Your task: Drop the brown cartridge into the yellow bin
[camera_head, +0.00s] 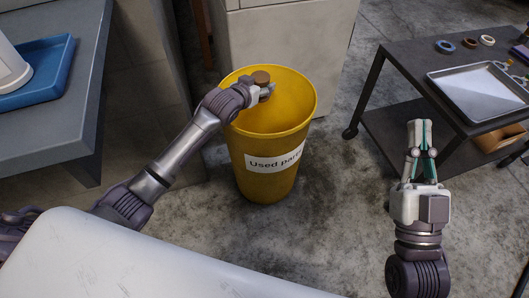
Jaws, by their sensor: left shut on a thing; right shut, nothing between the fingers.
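The yellow bin (264,179) stands on the floor near the middle of the head view, with a white label reading "Used par…". My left gripper (264,89) is over the bin's open mouth, near its left and back side. It is shut on the brown cartridge (261,77), which shows as a small brown cylinder above the opening. My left wrist hides part of the bin's rim. My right gripper (419,128) is shut and empty, over the floor to the right of the bin, pointing up in the picture. The inside bottom of the bin is hidden.
A dark wheeled cart (405,57) on the right carries a metal tray (478,92) and several small rings. A grey table at the left holds a blue tray (50,85). A light cabinet (290,35) stands behind the bin.

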